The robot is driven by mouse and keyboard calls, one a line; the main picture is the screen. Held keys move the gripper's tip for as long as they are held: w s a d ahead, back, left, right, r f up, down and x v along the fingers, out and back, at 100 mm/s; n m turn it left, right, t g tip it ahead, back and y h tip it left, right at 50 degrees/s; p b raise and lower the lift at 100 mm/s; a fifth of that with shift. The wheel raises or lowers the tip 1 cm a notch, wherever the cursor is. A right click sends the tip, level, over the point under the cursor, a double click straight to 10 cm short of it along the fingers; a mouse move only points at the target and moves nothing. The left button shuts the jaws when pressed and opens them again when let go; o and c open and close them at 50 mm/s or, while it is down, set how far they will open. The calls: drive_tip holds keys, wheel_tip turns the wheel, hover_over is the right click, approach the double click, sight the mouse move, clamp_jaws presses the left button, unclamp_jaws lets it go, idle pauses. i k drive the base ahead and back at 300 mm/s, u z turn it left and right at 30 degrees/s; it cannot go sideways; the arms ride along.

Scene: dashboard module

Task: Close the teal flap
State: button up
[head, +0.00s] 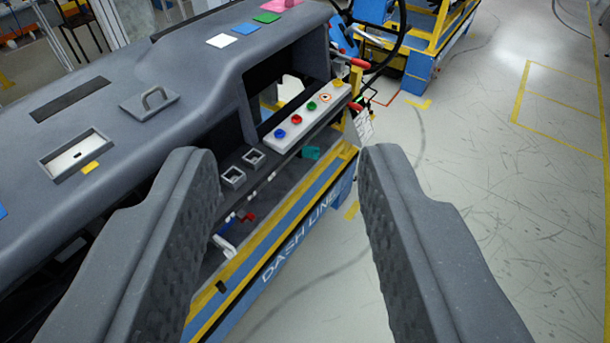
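The only teal thing I can make out is a small teal piece (311,152) on the cart's shelf, below the right end of the button strip. It is too small to tell whether it is a flap, or how it is hinged. The grey dashboard module (210,75) fills the upper left. My gripper (288,152) is open, its two dark ridged fingers wide apart with nothing between them. In the picture the teal piece shows between the fingertips, well beyond them, and they do not seem to touch it.
A strip of coloured buttons (308,112) runs along the dashboard's lower edge. The dashboard holds a grey handled lid (150,103) and an open recess (75,153). The blue and yellow cart (290,245) carries it. Clear floor (500,180) lies to the right.

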sight(311, 151)
drive_tip(key=u, duration=2.7)
drive_tip(key=k, duration=1.35)
drive_tip(key=z, duration=2.15)
drive_tip(key=i, duration=1)
